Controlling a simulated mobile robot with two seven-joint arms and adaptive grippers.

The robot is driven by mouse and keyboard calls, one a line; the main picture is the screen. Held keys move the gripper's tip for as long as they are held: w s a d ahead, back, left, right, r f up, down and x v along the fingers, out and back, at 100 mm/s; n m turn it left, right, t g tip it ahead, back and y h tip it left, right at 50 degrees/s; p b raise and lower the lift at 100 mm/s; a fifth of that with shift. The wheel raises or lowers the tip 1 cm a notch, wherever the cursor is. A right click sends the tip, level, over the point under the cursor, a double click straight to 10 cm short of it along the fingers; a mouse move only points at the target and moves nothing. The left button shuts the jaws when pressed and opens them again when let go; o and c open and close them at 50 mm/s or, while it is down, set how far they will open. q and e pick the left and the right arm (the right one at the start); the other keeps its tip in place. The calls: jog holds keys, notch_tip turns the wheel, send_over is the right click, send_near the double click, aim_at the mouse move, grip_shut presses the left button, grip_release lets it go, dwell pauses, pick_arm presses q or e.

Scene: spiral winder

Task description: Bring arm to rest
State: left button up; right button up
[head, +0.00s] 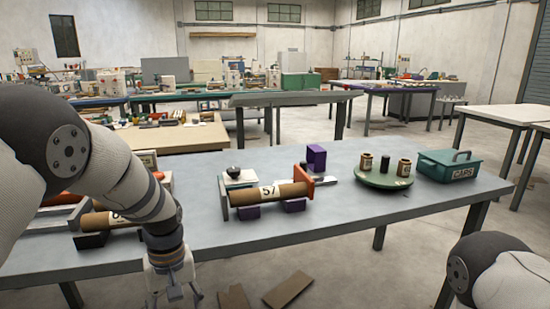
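My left arm (130,185) comes in from the left and bends down across the front of the grey table (300,235). My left gripper (173,294) points down in front of the table's near edge. Its fingers are spread apart, and I see nothing between them; the tips are near the bottom of the picture. My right arm (495,270) shows only in the lower right corner, off the table's right end. My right gripper is out of the picture.
A brown tube (272,195) marked 57 lies on purple blocks (293,205). Another tube (95,221) is partly behind my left arm. A green round tray (383,179) holds small jars. A teal box (449,166) stands at right. Brown pieces (288,290) lie on the floor.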

pick_arm(q)
jog(key=s+a+f+m, duration=0.2)
jog(key=s+a+f, duration=0.1)
jog(key=s+f, duration=1.35)
jog(key=s+r+m+g, duration=0.1)
jog(key=s+m, duration=0.2)
jog(key=s, duration=2)
jog(key=shift+s+r, duration=0.15)
jog(key=shift+r, duration=0.1)
